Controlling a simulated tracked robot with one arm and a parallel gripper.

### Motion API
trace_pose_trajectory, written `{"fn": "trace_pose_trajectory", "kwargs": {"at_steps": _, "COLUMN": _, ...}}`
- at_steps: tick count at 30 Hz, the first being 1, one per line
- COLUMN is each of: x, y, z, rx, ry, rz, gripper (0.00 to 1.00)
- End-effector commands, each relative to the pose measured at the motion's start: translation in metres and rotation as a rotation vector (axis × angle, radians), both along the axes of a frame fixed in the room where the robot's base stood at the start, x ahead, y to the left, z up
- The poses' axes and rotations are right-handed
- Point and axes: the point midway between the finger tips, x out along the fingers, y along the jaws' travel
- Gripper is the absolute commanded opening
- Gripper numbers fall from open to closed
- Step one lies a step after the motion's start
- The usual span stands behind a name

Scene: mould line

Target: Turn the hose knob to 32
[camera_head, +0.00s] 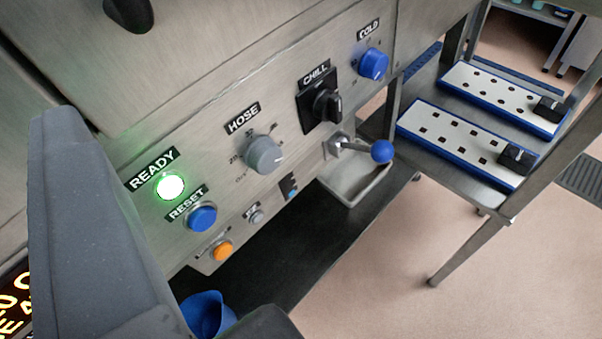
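The grey hose knob (264,155) is on the slanted metal panel, under the HOSE label (242,118). Small numbers ring its left and upper sides, too small to read surely, and I cannot tell its setting. My gripper (159,212) shows as a large grey finger along the left edge and a darker piece at the bottom. The two parts stand apart, and I see nothing held between them. The gripper is left of and below the hose knob, not touching it.
Near the knob are a lit green READY lamp (170,186), blue RESET button (202,217), orange button (222,250), black CHILL switch (322,103), blue COLD knob (373,63) and blue-ball lever (381,151). A blue object (205,312) shows below. Trays (468,143) stand right.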

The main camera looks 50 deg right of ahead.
Motion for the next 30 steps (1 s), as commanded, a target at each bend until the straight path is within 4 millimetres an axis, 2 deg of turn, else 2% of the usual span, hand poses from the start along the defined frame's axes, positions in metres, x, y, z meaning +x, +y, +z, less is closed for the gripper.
{"fn": "trace_pose_trajectory", "kwargs": {"at_steps": 1, "x": -0.002, "y": -0.022, "z": -0.035, "rx": 0.036, "ry": -0.003, "rz": -0.012, "gripper": 0.57}}
{"fn": "trace_pose_trajectory", "kwargs": {"at_steps": 3, "x": -0.007, "y": -0.043, "z": -0.071, "rx": 0.086, "ry": -0.030, "rz": -0.015, "gripper": 0.57}}
{"fn": "trace_pose_trajectory", "kwargs": {"at_steps": 9, "x": -0.032, "y": -0.088, "z": -0.160, "rx": 0.244, "ry": -0.121, "rz": -0.014, "gripper": 0.57}}
{"fn": "trace_pose_trajectory", "kwargs": {"at_steps": 12, "x": -0.046, "y": -0.100, "z": -0.190, "rx": 0.313, "ry": -0.166, "rz": -0.012, "gripper": 0.57}}
{"fn": "trace_pose_trajectory", "kwargs": {"at_steps": 15, "x": -0.056, "y": -0.107, "z": -0.207, "rx": 0.361, "ry": -0.201, "rz": -0.010, "gripper": 0.57}}
{"fn": "trace_pose_trajectory", "kwargs": {"at_steps": 20, "x": -0.062, "y": -0.111, "z": -0.219, "rx": 0.398, "ry": -0.227, "rz": -0.007, "gripper": 0.57}}
{"fn": "trace_pose_trajectory", "kwargs": {"at_steps": 25, "x": -0.049, "y": -0.114, "z": -0.220, "rx": 0.398, "ry": -0.231, "rz": -0.003, "gripper": 0.57}}
{"fn": "trace_pose_trajectory", "kwargs": {"at_steps": 30, "x": -0.026, "y": -0.122, "z": -0.219, "rx": 0.395, "ry": -0.230, "rz": -0.004, "gripper": 0.57}}
